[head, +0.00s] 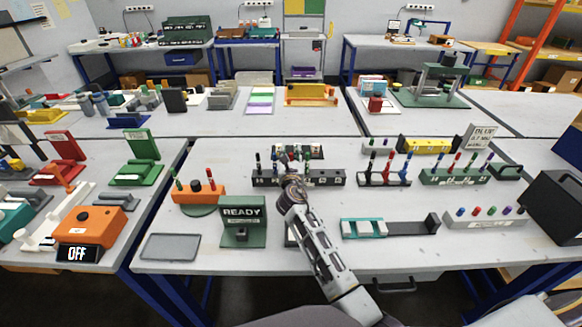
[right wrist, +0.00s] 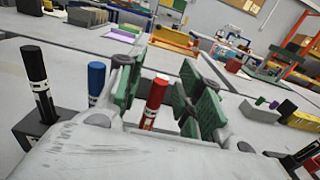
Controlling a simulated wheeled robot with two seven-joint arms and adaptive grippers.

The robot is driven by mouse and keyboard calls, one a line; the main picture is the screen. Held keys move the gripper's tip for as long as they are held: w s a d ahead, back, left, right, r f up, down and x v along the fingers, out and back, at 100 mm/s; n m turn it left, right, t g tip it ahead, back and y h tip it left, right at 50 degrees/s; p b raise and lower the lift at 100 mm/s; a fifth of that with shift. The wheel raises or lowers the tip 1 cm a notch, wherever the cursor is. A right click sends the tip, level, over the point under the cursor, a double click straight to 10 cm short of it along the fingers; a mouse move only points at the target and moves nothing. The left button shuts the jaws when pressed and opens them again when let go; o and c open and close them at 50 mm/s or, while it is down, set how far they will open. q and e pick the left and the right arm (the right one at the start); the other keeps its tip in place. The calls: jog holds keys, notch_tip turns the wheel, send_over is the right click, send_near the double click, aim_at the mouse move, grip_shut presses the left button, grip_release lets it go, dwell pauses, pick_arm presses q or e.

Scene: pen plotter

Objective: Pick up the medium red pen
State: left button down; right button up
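A red pen (right wrist: 155,97) with a white band stands upright in the right wrist view. It is between the two green-padded fingers of my right gripper (right wrist: 162,84), with a visible gap on each side. A blue pen (right wrist: 96,80) and a black pen (right wrist: 36,78) stand to its left. In the head view my right gripper (head: 291,183) is over the black pen rack (head: 328,178) on the front table and covers part of it. I cannot make out the red pen there for certain. My left gripper is not in view.
Two more pen racks, a dark one (head: 384,181) and a green one (head: 456,177), stand to the right. An orange holder (head: 199,194) is left of the black rack. A green READY device (head: 243,225) stands nearer. The grey tray (head: 170,247) is empty.

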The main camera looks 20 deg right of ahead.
grip_shut()
jog(key=shift+r, duration=0.15)
